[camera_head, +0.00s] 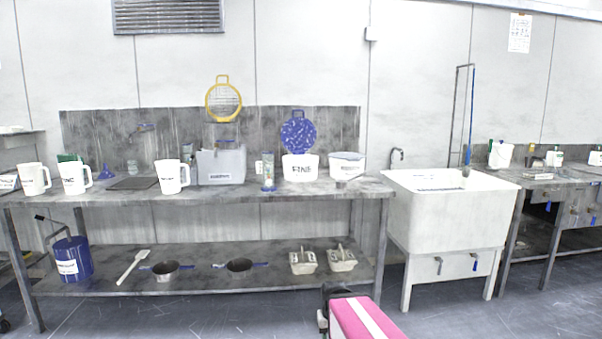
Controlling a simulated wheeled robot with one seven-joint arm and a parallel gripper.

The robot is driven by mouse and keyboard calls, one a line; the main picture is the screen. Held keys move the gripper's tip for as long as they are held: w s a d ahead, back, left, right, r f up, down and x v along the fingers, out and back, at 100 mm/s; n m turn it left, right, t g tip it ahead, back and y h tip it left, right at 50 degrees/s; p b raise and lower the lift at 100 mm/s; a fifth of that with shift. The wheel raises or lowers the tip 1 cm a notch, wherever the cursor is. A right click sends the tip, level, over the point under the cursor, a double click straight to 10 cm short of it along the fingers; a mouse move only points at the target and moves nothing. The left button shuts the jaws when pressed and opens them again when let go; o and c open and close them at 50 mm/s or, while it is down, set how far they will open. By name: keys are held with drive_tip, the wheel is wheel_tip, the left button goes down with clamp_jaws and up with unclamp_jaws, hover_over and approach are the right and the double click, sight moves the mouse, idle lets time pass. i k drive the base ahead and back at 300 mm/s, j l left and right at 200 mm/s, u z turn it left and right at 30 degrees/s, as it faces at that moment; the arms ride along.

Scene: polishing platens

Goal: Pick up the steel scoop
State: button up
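I cannot pick out a steel scoop for certain. On the lower shelf two round metal vessels with blue handles, a left one (165,272) and a right one (239,266), lie apart from each other; either could be a scoop or a pan. A long pale paddle-like tool (130,267) lies left of them. My gripper's fingers do not show. Only a pink, white and black part, probably of my own body, shows at the bottom centre, well in front of the shelf.
The bench top (225,193) holds white jugs (171,177), a grey bin (221,166) and a tub marked FINE (300,168). A blue bucket (71,259) and two small baskets (303,261) are on the lower shelf. A white sink (446,222) stands right. The floor in front is clear.

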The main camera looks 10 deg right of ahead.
sight(341, 183)
drive_tip(key=i+l, duration=0.15)
drive_tip(key=l, duration=0.15)
drive_tip(key=i+l, duration=0.15)
drive_tip(key=l, duration=0.15)
drive_tip(key=i+l, duration=0.1)
drive_tip(key=l, duration=0.25)
drive_tip(key=i+l, duration=0.15)
drive_tip(key=l, duration=0.15)
